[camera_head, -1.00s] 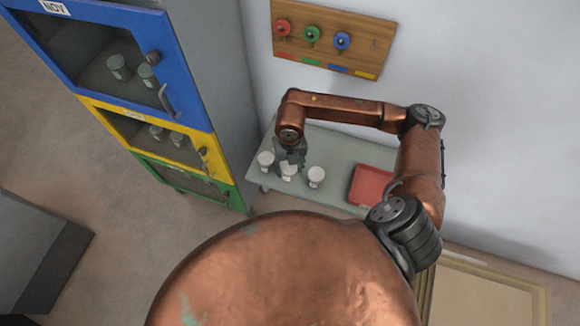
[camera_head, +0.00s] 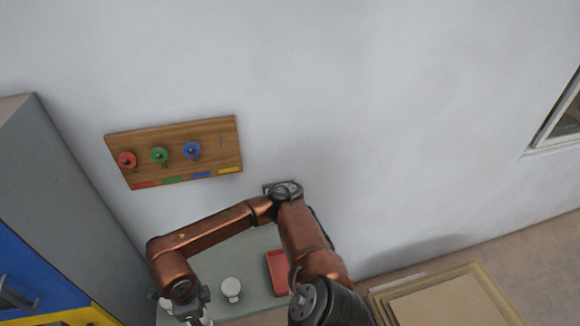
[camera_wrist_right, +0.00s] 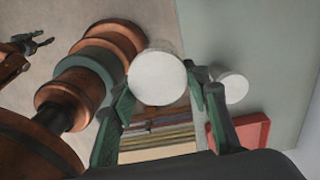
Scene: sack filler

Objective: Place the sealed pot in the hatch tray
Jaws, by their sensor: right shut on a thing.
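My right gripper (camera_wrist_right: 160,105) is shut on a white-topped pot (camera_wrist_right: 157,78), seen between its green fingers in the right wrist view. In the head view this gripper (camera_head: 196,314) is low, over the grey-green table (camera_head: 252,250). Whether the held pot is clear of the table I cannot tell. A second white pot (camera_head: 231,288) stands to its right on the table, also in the wrist view (camera_wrist_right: 232,88). Another pot (camera_head: 165,303) is partly hidden left of the gripper. A red tray (camera_head: 277,270) lies further right. My left gripper (camera_wrist_right: 38,42) shows open and empty in the wrist view.
A wooden board (camera_head: 175,152) with red, green and blue round pieces hangs on the wall above the table. A grey cabinet (camera_head: 60,190) with coloured doors stands at left. A pale framed panel (camera_head: 445,300) is at lower right. A window (camera_head: 560,120) is at far right.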

